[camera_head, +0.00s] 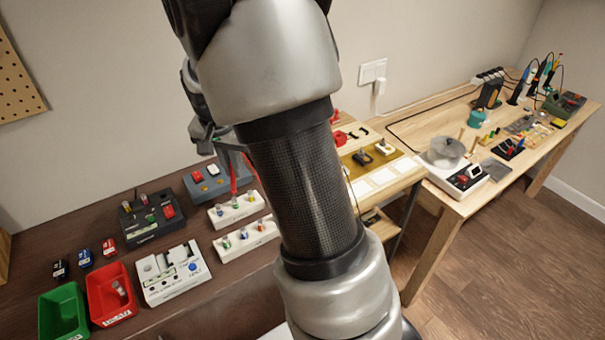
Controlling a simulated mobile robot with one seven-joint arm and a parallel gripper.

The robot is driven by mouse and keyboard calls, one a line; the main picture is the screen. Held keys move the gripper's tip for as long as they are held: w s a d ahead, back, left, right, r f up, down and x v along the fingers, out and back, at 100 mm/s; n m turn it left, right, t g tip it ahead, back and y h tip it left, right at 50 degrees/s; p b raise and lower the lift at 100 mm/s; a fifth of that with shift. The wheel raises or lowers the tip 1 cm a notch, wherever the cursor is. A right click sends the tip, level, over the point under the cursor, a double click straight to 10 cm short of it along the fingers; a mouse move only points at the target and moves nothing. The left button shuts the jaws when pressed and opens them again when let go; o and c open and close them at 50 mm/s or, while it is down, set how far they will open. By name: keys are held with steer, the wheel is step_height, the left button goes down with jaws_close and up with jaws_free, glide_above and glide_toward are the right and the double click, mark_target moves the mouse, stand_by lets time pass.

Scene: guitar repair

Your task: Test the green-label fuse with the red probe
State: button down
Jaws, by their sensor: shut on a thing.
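My gripper (236,162) is partly hidden behind my own arm. It is shut on the red probe (234,184), which points down over the far white fuse block (222,224). I cannot tell whether the tip touches anything. The far block holds several small upright fuses with coloured labels. The near white fuse block (232,253) also holds several, and the one at its left end looks like the green-label fuse (226,243). The labels are too small to be sure. My arm covers the area to the right of the blocks.
A grey-blue box with red and white switches (205,188), a black device (150,220) and a white meter-like unit (176,277) stand to the left. A red bin (101,318) and a green bin (46,320) are at the front left. A second bench (440,205) stands right.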

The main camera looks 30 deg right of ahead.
steer(key=shift+r+p, duration=1.7)
steer(key=shift+r, duration=1.05)
